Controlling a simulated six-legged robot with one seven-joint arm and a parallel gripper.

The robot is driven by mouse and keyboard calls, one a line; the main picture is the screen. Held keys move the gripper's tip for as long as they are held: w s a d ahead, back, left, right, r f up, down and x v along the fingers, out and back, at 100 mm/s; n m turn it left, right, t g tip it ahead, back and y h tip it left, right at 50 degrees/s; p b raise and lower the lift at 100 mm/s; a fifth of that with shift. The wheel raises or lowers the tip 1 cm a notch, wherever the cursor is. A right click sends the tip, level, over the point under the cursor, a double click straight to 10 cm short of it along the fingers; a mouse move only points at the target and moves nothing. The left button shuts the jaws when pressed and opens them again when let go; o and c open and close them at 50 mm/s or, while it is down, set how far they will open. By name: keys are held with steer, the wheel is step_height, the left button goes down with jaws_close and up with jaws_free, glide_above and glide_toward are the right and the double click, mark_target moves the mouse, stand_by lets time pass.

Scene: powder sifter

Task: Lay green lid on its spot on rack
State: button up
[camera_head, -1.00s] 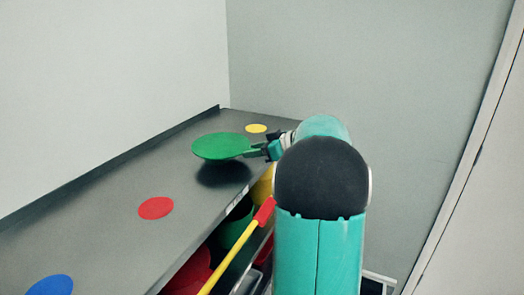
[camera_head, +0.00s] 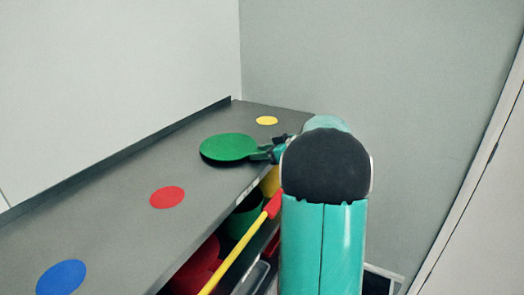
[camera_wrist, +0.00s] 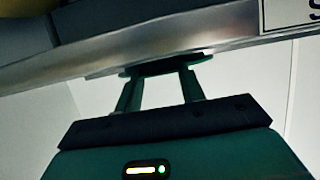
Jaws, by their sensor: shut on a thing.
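The round green lid (camera_head: 228,147) is level, low over or resting on the grey rack top (camera_head: 120,212). A thin dark shadow shows along its near left edge; I cannot tell whether it touches the surface. My gripper (camera_head: 266,152) is shut on the lid's handle at its right side, by the rack's front edge. In the wrist view, my gripper's two fingers (camera_wrist: 160,82) reach up to a dark green piece of the lid (camera_wrist: 165,66) beside the metal rack edge. No green spot shows; the area under the lid is hidden.
On the rack top lie a yellow spot (camera_head: 267,121) behind the lid, a red spot (camera_head: 167,197) and a blue spot (camera_head: 61,278) in front. Red, green (camera_head: 243,218) and yellow containers stand below. A yellow rod with a red end (camera_head: 240,247) leans along the front.

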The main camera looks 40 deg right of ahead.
steer(key=o, duration=1.1)
steer(key=shift+c, duration=0.2)
steer(key=shift+s, duration=0.1)
steer(key=v, duration=1.3)
steer(key=shift+s+r, duration=0.2)
steer(key=shift+s, duration=0.1)
steer(key=shift+d, duration=0.1)
